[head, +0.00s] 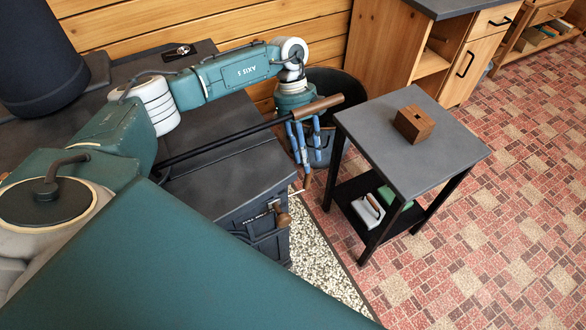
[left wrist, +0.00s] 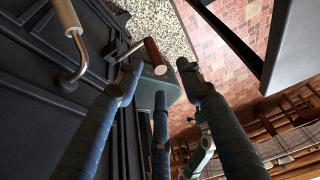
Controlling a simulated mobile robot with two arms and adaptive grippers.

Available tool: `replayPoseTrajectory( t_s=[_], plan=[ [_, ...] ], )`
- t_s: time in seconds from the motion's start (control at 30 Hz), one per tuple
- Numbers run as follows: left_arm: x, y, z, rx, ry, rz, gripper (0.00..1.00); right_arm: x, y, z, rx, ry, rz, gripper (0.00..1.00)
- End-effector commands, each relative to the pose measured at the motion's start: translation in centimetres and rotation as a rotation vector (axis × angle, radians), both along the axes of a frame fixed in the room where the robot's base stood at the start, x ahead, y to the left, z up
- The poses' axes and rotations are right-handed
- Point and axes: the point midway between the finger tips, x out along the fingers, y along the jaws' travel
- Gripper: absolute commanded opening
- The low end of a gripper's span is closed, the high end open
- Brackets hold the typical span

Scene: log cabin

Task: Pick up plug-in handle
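My left gripper (head: 309,150) hangs beside the front right corner of the dark stove (head: 225,165), its blue fingers pointing down. A small brown handle (head: 306,182) on a thin metal rod shows just below the fingertips. In the left wrist view, this reddish-brown handle (left wrist: 155,56) lies between the spread fingertips of the gripper (left wrist: 158,78), its round end toward the right finger. The gripper is open, and I see no clear grip on the handle. Whether a finger touches it, I cannot tell. My right gripper is in neither view.
Another wooden handle (head: 282,217) sits on the stove front; a lighter one on a bent bracket (left wrist: 65,14) shows in the left wrist view. A black rod with a wooden grip (head: 320,108) crosses near my gripper. A small table (head: 435,155) with a wooden block (head: 414,123) stands right.

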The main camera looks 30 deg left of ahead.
Motion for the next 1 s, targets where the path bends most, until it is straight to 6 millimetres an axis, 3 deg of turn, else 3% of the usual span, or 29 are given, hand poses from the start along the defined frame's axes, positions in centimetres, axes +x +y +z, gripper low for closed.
replayPoseTrajectory(
  t_s=[0.03,0.2,0.47,0.67,1.0],
  plan=[
    [-0.2,-0.2,-1.1,0.0,0.004,0.0,0.38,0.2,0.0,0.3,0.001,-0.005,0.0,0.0],
    [-0.5,-0.8,-2.6,0.001,0.001,0.001,0.38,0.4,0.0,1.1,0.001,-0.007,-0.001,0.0],
    [-0.5,-0.8,-2.7,0.001,0.0,0.001,0.38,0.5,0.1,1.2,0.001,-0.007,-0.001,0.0],
    [-0.5,-0.8,-2.7,0.0,0.0,0.001,0.0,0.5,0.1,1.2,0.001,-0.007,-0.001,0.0],
    [-0.5,-0.9,-2.6,-0.001,-0.002,0.001,0.0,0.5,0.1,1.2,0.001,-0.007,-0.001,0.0]
  ],
)
